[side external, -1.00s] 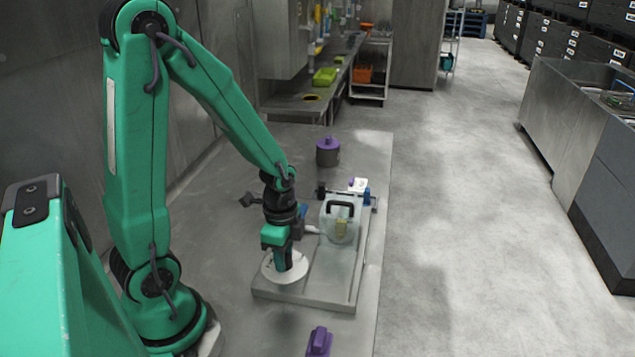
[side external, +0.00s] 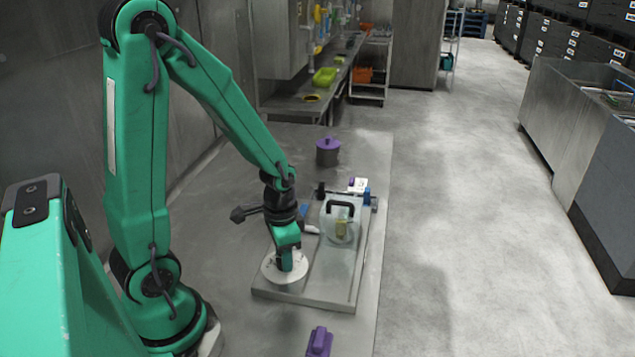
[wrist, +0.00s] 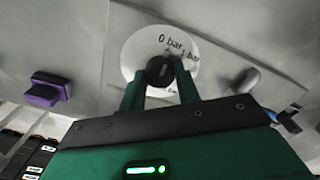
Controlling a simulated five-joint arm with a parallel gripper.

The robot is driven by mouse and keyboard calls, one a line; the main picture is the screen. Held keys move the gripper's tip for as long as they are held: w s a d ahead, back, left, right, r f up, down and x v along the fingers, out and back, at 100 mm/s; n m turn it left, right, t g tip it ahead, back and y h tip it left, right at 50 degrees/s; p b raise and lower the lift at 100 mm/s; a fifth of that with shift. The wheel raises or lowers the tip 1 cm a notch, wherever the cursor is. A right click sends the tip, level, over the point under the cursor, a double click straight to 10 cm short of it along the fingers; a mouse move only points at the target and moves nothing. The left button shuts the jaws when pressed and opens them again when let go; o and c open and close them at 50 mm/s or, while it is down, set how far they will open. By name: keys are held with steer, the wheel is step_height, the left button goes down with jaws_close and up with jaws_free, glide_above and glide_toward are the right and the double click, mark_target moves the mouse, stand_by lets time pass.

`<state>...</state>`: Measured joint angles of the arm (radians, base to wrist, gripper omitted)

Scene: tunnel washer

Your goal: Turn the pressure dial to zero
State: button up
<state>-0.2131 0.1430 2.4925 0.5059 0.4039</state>
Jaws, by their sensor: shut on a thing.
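The pressure dial is a round white plate (side external: 270,272) on the grey base panel, below my gripper in the side view. In the wrist view the dial plate (wrist: 140,50) carries "0 bar" at the top, a partly covered "1 bar" to its right and another label mostly hidden by a finger. A black knob (wrist: 154,66) with a pale pointer line sits at its centre. The line points roughly up the picture, near the "0 bar" side; its exact alignment is hard to tell. My gripper (side external: 288,262) points down with its fingers (wrist: 161,74) shut on the knob's two sides.
A clear box with a black handle (side external: 341,222) stands on the panel to the right of the dial. A purple block (side external: 319,342) lies in front, also in the wrist view (wrist: 48,90).

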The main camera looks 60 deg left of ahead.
stand_by(0.3)
steer(key=o, duration=1)
steer(key=shift+r, duration=0.1)
steer(key=shift+r, duration=3.85)
steer(key=s+d+r+t, duration=0.1)
steer(key=d+r+t, duration=0.1)
steer(key=r, duration=0.2)
steer(key=s+d+r+n+t, duration=0.1)
steer(key=r, duration=0.3)
steer(key=s+d+r+n+t, duration=0.1)
steer(key=d+r+t, duration=0.1)
steer(key=r, duration=0.3)
steer(key=shift+s+d+r+t, duration=0.1)
steer(key=shift+s+d+t, duration=0.2)
steer(key=shift+s+d, duration=0.1)
